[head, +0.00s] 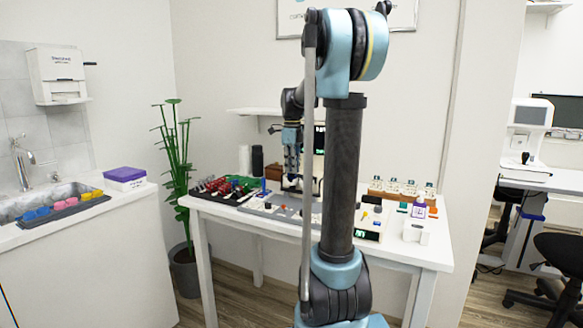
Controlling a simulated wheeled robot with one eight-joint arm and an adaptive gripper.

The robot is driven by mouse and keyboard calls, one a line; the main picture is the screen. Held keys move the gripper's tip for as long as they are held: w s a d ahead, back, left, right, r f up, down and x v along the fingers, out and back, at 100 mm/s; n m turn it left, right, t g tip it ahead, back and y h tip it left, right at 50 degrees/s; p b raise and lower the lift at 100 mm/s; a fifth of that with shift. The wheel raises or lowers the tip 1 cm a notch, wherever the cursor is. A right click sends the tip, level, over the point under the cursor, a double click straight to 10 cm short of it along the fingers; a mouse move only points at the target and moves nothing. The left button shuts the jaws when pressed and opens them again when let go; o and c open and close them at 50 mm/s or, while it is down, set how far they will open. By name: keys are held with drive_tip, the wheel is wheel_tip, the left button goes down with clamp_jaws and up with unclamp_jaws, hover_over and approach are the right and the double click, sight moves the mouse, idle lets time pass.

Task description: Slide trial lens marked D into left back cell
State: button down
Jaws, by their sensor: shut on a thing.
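My gripper (292,168) points down over the back middle of the white table (395,248), left of my arm's column. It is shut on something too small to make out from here. A low grey holder (277,210) lies on the table below it, with small items on it. Its cells cannot be told apart. No lens marking, including D, is readable in this view. My own arm hides part of the table's middle.
A dark rack with red pieces (226,186) fills the table's left. A wooden rack of bottles (402,190) stands at the back right, with a device with a green display (369,235) nearer. A plant (178,150) and sink counter (80,250) are left.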

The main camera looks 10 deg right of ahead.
drive_tip(key=shift+f, duration=0.6)
drive_tip(key=c, duration=1.7)
unclamp_jaws()
wheel_tip(320, 180, up, 12)
drive_tip(key=shift+f, duration=0.1)
